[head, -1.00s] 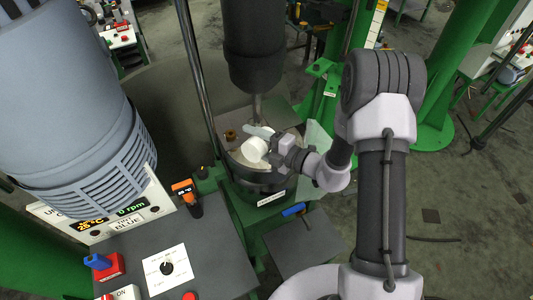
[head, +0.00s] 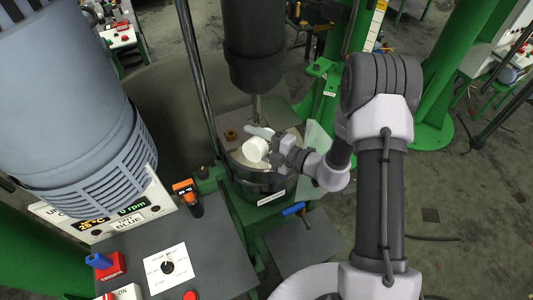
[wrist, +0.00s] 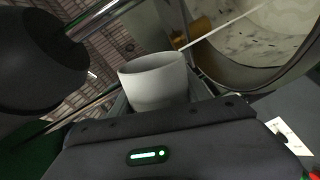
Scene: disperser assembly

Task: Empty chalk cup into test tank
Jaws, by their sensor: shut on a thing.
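The white chalk cup (head: 255,149) is in my gripper (head: 274,148), over the open top of the test tank. It looks tipped on its side in the head view. In the wrist view the cup (wrist: 155,85) stands just beyond the dark gripper body, its inside mostly hidden. The test tank (head: 258,180) is a dark round vessel with pale content under the mixer shaft. Its rim and the speckled pale content also show in the wrist view (wrist: 265,75). A thin white line runs there from near the cup; I cannot tell if it is powder.
The dark mixer motor (head: 254,50) and its shaft stand just behind the cup. A green frame (head: 322,95) rises at the right. A control panel (head: 165,265) with a knob and buttons lies at front left, beside a large blue-grey motor (head: 65,100).

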